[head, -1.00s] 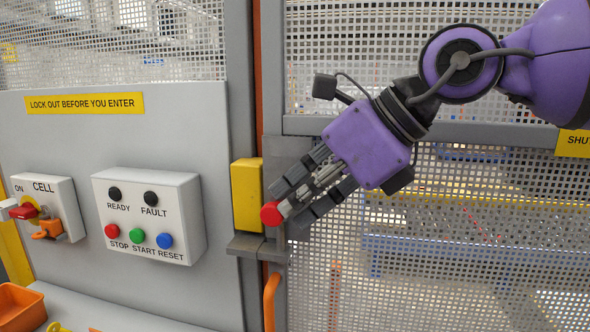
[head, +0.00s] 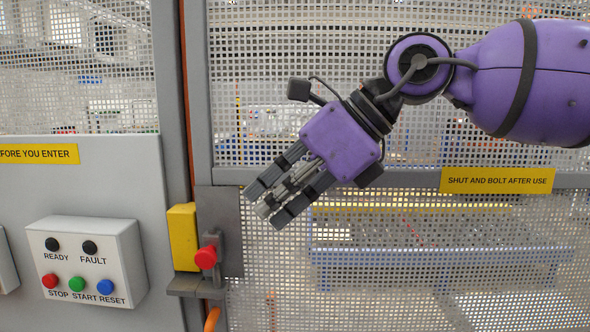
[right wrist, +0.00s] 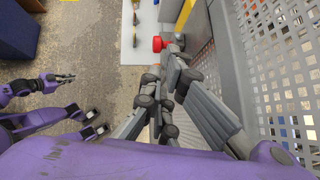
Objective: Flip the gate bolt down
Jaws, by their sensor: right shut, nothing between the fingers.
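The gate bolt is a grey lever with a red knob (head: 206,257) on a dark plate (head: 228,215) at the gate's left edge. The knob sits in front of and just right of the yellow block (head: 183,237), above a grey ledge. My right gripper (head: 268,205) is shut and empty, up and to the right of the knob and apart from it in the head view. The red knob also shows in the right wrist view (right wrist: 157,43), beyond the fingertips. My left gripper (right wrist: 64,78) shows only at the left of the right wrist view, small; its opening is unclear.
A white button box (head: 85,262) is on the grey panel left of the gate. The perforated gate and its crossbar with a yellow sign (head: 497,180) stand behind my right arm. An orange handle (head: 212,319) is below the bolt. A blue box (right wrist: 30,32) stands on the floor.

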